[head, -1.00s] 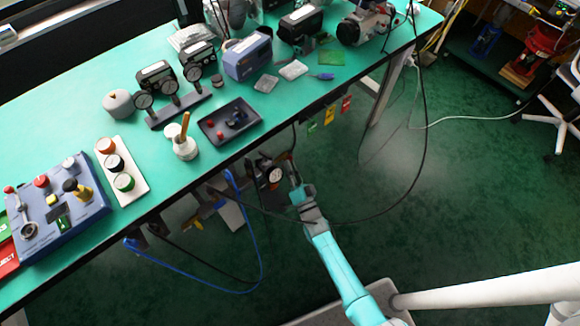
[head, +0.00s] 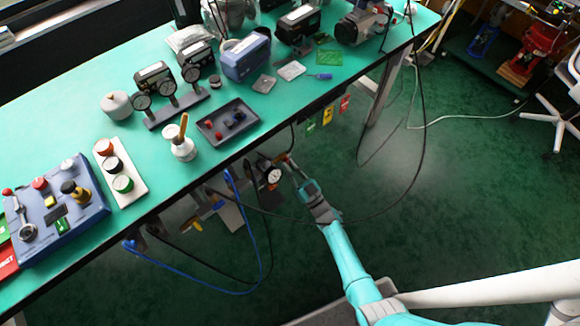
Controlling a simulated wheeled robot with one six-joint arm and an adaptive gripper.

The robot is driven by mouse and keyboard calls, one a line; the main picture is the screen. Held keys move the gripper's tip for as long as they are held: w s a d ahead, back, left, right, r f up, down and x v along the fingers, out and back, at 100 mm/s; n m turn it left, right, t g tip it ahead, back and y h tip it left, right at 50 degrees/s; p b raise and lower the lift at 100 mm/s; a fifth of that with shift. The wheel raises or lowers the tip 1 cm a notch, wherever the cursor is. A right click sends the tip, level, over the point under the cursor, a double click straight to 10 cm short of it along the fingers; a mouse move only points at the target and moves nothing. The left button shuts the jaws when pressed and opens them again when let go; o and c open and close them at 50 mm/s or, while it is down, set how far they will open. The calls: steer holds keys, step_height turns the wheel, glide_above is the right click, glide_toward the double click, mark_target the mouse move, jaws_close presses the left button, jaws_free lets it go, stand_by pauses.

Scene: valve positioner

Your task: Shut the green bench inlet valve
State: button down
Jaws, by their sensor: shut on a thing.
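My gripper (head: 293,167) is just below the front edge of the bench, beside a round white-faced gauge (head: 272,175). Its jaws are shut on a small part at the fittings there, which appears to be the inlet valve's handle. The handle is tiny and mostly covered by the fingers, so I cannot make out its green colour or its angle. My teal arm reaches up to it from the lower right.
The green bench (head: 75,115) holds a blue control box (head: 62,218), a white button strip (head: 120,172), a dark tray (head: 228,124) and several instruments. Blue hoses (head: 190,277) and black cables hang under its front edge. Coloured tags (head: 327,116) hang farther right.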

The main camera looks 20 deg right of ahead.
steer(key=shift+n, duration=0.3)
steer(key=c, duration=1.2)
jaws_free()
steer(key=shift+c, duration=0.2)
steer(key=v, duration=1.2)
steer(key=shift+d, duration=0.15)
